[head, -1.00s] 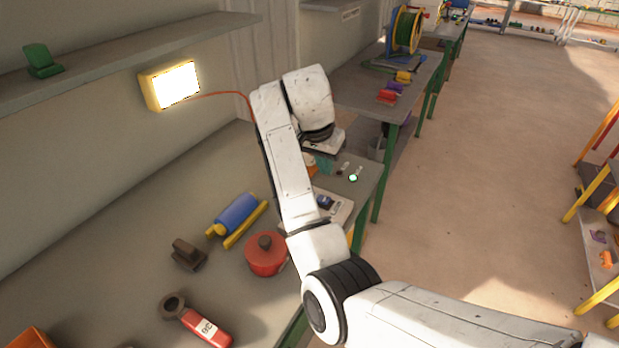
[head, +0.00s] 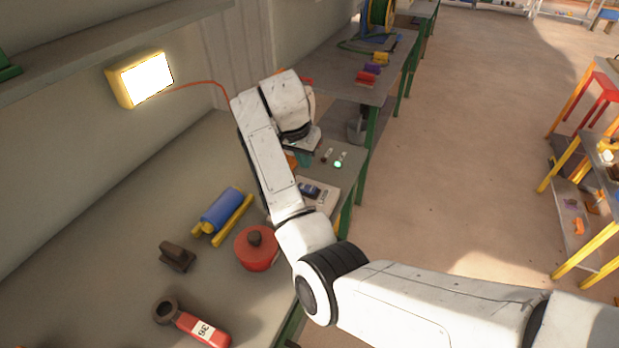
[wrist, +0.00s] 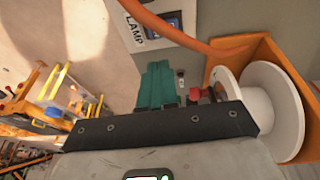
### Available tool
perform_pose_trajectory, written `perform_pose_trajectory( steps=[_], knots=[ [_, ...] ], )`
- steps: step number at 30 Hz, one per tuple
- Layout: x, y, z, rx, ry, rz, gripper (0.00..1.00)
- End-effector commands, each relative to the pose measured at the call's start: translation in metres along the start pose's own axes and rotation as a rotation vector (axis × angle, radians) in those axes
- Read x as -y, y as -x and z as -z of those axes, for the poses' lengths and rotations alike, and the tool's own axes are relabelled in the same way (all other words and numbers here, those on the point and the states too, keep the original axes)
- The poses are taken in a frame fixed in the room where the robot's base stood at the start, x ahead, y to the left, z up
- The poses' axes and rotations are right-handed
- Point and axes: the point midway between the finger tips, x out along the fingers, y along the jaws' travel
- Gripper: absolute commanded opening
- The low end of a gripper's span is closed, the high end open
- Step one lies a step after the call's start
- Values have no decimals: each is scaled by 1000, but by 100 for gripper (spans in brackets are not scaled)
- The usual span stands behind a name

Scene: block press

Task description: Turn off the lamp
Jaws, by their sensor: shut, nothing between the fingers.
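The lamp (head: 147,77) is a yellow-framed box on the wall at the upper left of the head view, its face glowing bright white. A pale switch panel (head: 325,196), marked LAMP in the wrist view (wrist: 147,42), lies at the right end of the bench. My gripper, with teal fingers (wrist: 158,84), is shut and empty, apart from the panel in the wrist view. In the head view, my arm largely hides it.
An orange bin (wrist: 248,52) with a white spool (wrist: 272,108) is close at the right of the wrist view. A red pot (head: 256,250), a blue roller (head: 222,209) and a red-handled tool (head: 200,328) lie on the bench.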

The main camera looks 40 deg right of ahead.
Motion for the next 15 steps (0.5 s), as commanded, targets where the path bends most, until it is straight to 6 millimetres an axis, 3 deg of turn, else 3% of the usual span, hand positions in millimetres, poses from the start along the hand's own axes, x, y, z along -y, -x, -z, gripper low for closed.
perform_pose_trajectory(
  steps=[7, 15],
  knots=[
    [-1, -48, 0, 1, 0, -3, 0],
    [-3, -78, -9, 0, 1, -1, 0]
  ],
)
